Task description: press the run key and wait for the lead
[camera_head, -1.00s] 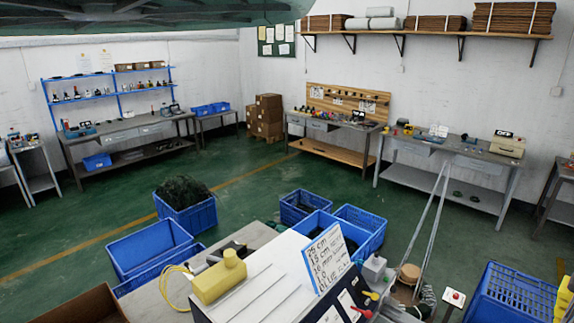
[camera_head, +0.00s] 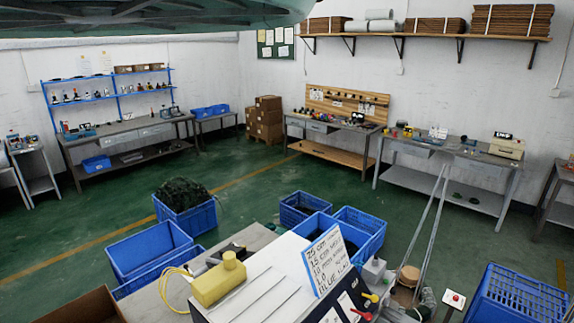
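A machine with a white top (camera_head: 262,299) stands at the bottom centre, close to me. A yellow block (camera_head: 218,281) sits on its left part, and a looped yellow lead (camera_head: 168,285) hangs beside it. A dark front panel with white labels (camera_head: 350,304) faces right; I cannot make out a run key on it. Red and yellow knobs (camera_head: 369,298) are at its right edge. A small white box with a red button (camera_head: 454,299) stands further right. My gripper is not in view.
A handwritten sign (camera_head: 326,259) stands on the machine. Blue crates (camera_head: 150,250) are on the floor behind it, and another blue crate (camera_head: 515,295) is at the lower right. Workbenches (camera_head: 450,155) line the walls. The green floor between is mostly clear.

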